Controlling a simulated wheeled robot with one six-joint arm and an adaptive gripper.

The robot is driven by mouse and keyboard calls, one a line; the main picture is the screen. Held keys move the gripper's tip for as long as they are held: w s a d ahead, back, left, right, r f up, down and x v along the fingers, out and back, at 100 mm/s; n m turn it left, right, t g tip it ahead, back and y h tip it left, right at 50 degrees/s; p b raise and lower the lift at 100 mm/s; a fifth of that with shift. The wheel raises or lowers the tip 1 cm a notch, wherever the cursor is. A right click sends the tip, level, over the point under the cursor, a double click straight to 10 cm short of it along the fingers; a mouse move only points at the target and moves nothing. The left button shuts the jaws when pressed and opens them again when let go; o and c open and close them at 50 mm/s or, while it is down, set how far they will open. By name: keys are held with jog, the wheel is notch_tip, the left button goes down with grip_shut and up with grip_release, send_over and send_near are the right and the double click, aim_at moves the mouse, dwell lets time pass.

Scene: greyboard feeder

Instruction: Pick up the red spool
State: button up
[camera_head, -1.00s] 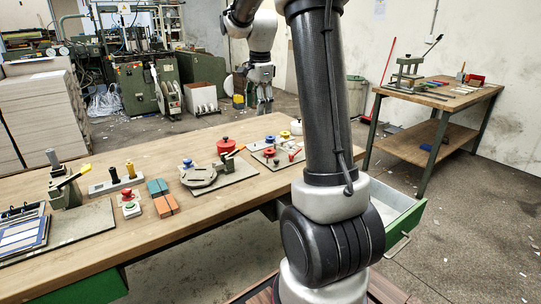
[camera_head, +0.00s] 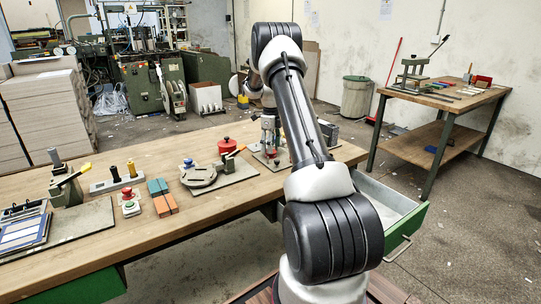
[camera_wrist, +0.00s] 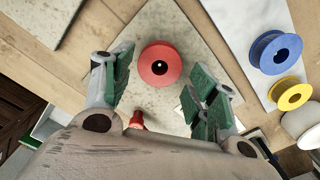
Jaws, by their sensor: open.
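In the head view, my gripper (camera_head: 268,143) is pointing down over the board at the right part of the workbench.
A blue spool (camera_wrist: 276,52), a yellow spool (camera_wrist: 290,93) and a white rounded piece (camera_wrist: 301,124) stand to the right in the wrist view. A small red part (camera_wrist: 137,120) is close below the red spool.

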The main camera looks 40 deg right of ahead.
notch_tip(320, 180, down, 3)
jog(key=shift+c, duration=0.3)
jog(key=c, duration=0.5)
jog(key=shift+r, duration=0.1)
